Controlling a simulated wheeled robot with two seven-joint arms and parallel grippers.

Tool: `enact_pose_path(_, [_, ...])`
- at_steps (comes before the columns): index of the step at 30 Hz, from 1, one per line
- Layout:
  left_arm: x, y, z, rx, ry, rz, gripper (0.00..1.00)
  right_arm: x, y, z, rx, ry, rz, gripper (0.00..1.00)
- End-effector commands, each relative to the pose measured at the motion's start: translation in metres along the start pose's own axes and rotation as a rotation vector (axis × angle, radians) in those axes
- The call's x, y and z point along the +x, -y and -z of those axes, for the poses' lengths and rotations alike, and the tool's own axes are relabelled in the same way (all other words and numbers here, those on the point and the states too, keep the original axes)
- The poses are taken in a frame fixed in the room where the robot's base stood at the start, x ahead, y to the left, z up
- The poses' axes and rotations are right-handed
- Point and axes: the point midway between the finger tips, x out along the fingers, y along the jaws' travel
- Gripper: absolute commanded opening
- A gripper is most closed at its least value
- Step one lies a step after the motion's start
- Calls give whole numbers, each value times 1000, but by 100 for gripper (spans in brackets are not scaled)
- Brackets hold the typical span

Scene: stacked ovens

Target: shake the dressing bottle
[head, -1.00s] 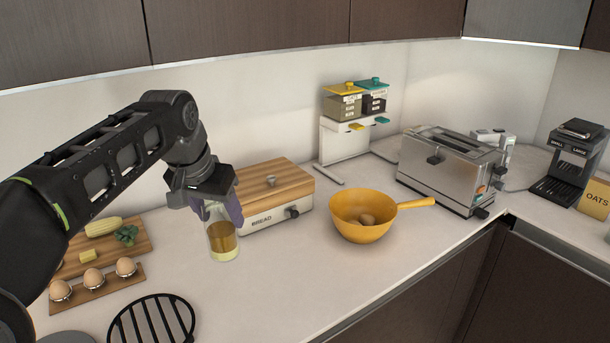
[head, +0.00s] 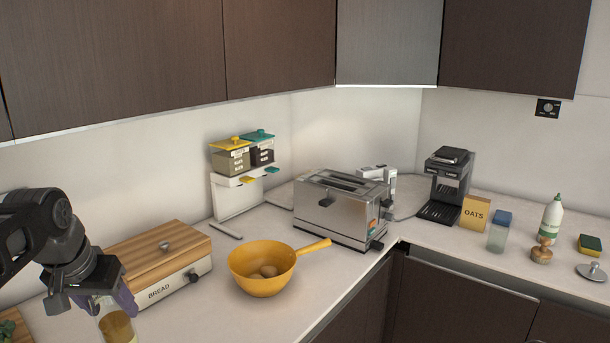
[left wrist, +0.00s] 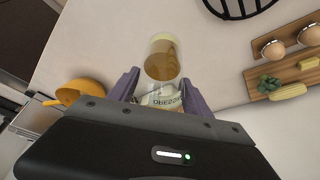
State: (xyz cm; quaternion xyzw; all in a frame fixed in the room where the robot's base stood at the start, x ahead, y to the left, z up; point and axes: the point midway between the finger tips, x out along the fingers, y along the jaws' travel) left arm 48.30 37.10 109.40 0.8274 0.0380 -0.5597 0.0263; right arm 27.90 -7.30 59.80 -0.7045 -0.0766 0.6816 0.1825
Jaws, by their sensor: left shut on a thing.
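The dressing bottle (head: 118,326) is clear with amber liquid in its lower part. It is at the lower left of the head view, cut off by the bottom edge. My left gripper (head: 110,300) is shut around its upper part. In the left wrist view the bottle (left wrist: 163,60) sits between the two purple fingers of my left gripper (left wrist: 162,92), its label partly visible. I cannot tell from these views whether its base touches the counter. My right gripper is not in view.
A bread box (head: 165,262) stands just right of the bottle. Further right are a yellow pan (head: 262,284) with a brown round thing inside, a toaster (head: 335,215) and a coffee machine (head: 446,185). In the wrist view, eggs in a wooden holder (left wrist: 290,42) lie at upper right.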

Motion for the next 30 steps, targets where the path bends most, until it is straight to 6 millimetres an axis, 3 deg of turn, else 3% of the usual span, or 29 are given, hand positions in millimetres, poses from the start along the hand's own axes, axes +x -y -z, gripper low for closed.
enact_pose_path(3, [-12, 0, 8, 1, -19, 1, 1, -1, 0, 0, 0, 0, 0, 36])
enact_pose_path(6, [-62, -1, 30, 2, -27, -1, 1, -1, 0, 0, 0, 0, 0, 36])
enact_pose_path(8, [-79, 1, 36, -2, -18, 0, 1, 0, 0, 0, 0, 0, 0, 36])
enact_pose_path(12, [-71, -1, 30, 2, -9, 0, 1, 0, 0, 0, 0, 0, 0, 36])
enact_pose_path(14, [-44, -1, 17, 3, -3, -1, 1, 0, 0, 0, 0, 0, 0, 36])
enact_pose_path(15, [-22, 0, 7, -1, 0, 1, 1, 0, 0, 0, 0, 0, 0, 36])
enact_pose_path(17, [-3, 0, 1, 0, -7, 1, 1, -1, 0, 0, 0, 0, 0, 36])
enact_pose_path(20, [-7, 0, 6, 1, -17, 1, 1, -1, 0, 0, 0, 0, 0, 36])
enact_pose_path(24, [-70, 0, 33, -1, -25, 0, 1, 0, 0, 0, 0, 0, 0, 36])
enact_pose_path(25, [-77, 1, 36, -3, -21, 0, 1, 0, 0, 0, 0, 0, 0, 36])
enact_pose_path(28, [-79, 0, 34, 0, -12, 0, 1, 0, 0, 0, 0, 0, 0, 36])
enact_pose_path(30, [-64, -1, 27, 3, -7, 0, 1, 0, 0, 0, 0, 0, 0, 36])
